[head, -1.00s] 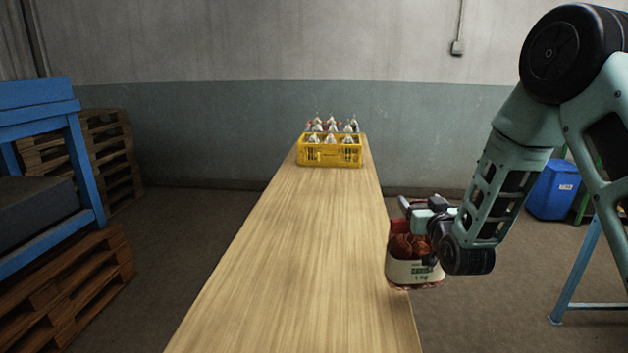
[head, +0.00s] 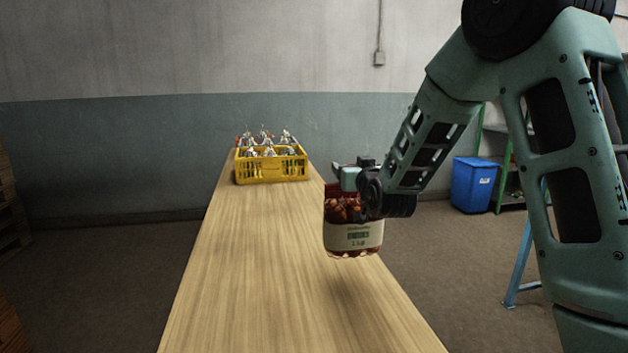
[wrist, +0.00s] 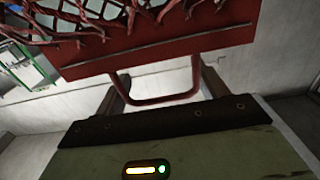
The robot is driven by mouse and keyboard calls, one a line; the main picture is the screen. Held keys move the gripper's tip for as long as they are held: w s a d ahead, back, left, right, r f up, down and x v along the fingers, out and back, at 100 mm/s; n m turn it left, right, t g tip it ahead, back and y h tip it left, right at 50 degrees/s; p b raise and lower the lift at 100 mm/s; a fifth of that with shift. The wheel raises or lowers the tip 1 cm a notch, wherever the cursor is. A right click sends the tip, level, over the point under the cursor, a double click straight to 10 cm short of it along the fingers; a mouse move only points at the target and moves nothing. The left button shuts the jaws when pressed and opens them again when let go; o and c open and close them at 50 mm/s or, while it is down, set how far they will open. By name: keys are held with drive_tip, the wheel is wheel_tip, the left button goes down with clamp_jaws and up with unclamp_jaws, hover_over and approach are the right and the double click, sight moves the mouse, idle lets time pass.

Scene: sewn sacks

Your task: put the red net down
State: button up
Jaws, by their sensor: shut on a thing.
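The red net (head: 342,211) is a small sack of brownish-red contents with a pale label band (head: 352,237) around its lower part. It hangs upright from my gripper (head: 352,174), over the right edge of the long wooden table (head: 265,270). A blurred shadow lies on the wood below it, and the net appears clear of the top. In the wrist view, my gripper (wrist: 162,92) is shut on the net's red top band and loop, with red mesh (wrist: 120,38) beyond. The fingertips are partly hidden by the band.
A yellow crate (head: 270,168) with several white-topped sacks (head: 268,150) stands at the table's far end. The table between the crate and the near edge is bare. A blue bin (head: 473,185) and a green shelf (head: 507,180) stand at the right, off the table.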

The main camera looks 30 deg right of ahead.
sight(352, 203)
drive_tip(key=shift+f, duration=4.85)
drive_tip(key=o, duration=2)
drive_tip(key=shift+f, duration=0.1)
drive_tip(key=shift+o, duration=0.2)
